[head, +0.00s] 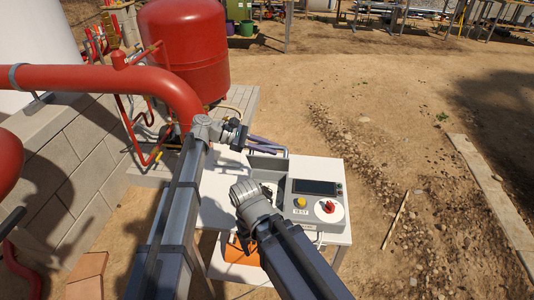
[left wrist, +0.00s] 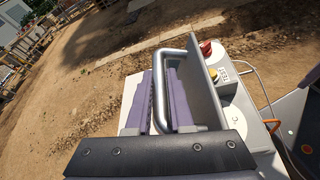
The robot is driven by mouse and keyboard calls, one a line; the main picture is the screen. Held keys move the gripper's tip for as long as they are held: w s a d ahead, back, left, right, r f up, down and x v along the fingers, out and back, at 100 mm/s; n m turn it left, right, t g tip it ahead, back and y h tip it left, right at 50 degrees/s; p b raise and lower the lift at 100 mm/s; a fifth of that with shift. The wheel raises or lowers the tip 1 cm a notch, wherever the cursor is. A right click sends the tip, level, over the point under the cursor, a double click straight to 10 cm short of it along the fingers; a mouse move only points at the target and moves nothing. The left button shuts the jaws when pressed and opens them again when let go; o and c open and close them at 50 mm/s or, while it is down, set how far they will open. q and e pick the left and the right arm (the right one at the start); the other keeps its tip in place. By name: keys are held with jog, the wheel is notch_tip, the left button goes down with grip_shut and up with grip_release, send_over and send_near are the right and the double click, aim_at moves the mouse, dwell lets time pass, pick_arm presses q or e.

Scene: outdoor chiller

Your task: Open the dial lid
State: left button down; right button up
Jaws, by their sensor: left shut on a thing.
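The grey control box (head: 318,200) sits on a white table and carries a dark screen, a yellow button and a red dial (head: 325,207). A grey lid plate (head: 267,163) stands raised at the box's back left. In the left wrist view the plate (left wrist: 206,85) carries a silver U-shaped handle (left wrist: 187,54). My left gripper (head: 262,144), with purple fingers, is shut on the handle; one finger lies inside the loop and one outside. My right wrist is in front of the box's left side, its fingers hidden.
A red tank (head: 187,50) and a thick red pipe (head: 100,78) stand left of the table, close to my left arm. A block wall (head: 75,175) is further left. Open dirt ground lies to the right of and behind the table.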

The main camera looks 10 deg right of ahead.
pick_arm(q)
jog(key=shift+w+d+r, duration=0.1)
jog(key=shift+w+d, duration=0.1)
jog(key=shift+w, duration=0.45)
jog(key=shift+w+d+f, duration=0.1)
jog(key=shift+w+d, duration=0.15)
jog(key=shift+w, duration=0.4)
jog(key=shift+w+d+r, duration=0.1)
jog(key=shift+w+d, duration=0.1)
jog(key=shift+w, duration=0.45)
jog(key=c, duration=0.8)
grip_release()
jog(key=p+v, duration=0.3)
jog(key=v, duration=0.5)
